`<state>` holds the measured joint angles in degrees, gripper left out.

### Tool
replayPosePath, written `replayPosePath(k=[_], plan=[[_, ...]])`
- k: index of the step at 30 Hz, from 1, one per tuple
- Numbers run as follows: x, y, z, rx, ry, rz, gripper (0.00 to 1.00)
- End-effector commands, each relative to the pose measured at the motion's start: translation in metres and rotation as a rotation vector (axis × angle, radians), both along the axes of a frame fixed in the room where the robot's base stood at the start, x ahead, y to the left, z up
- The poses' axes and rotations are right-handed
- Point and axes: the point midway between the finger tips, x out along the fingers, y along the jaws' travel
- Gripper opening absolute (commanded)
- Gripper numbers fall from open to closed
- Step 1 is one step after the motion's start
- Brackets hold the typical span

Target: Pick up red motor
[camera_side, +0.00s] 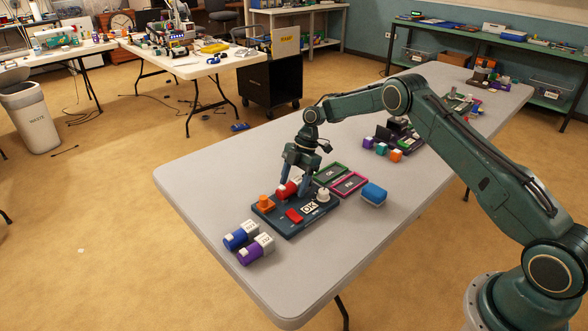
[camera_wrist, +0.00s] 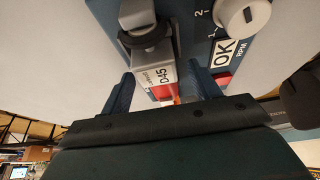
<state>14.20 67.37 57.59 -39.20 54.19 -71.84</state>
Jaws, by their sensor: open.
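The red motor (camera_side: 286,190) lies on the dark blue test panel (camera_side: 320,212) in the side view, partly hidden by my fingers. In the wrist view its pale end with a "D45" label (camera_wrist: 161,76) shows, with a dark clamp-like part (camera_wrist: 148,38) over it and a little red below. My gripper (camera_side: 295,190) points down at the motor. In the wrist view my gripper (camera_wrist: 163,88) is open, with one finger on each side of the labelled part. Whether the fingers touch it I cannot tell.
The panel carries an orange part (camera_side: 265,203), a red switch (camera_side: 294,215) and a white knob (camera_side: 323,194). Blue (camera_side: 236,239) and purple (camera_side: 250,255) motors lie left of it. The table's front is clear.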

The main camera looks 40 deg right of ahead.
Motion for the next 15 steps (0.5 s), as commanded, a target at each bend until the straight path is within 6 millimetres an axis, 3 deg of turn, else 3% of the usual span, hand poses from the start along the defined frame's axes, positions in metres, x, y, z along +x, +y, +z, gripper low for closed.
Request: replayPosePath(k=[15], plan=[[-0.0001, 0.0003, -0.0011, 0.000, 0.000, 0.000, 0.62]])
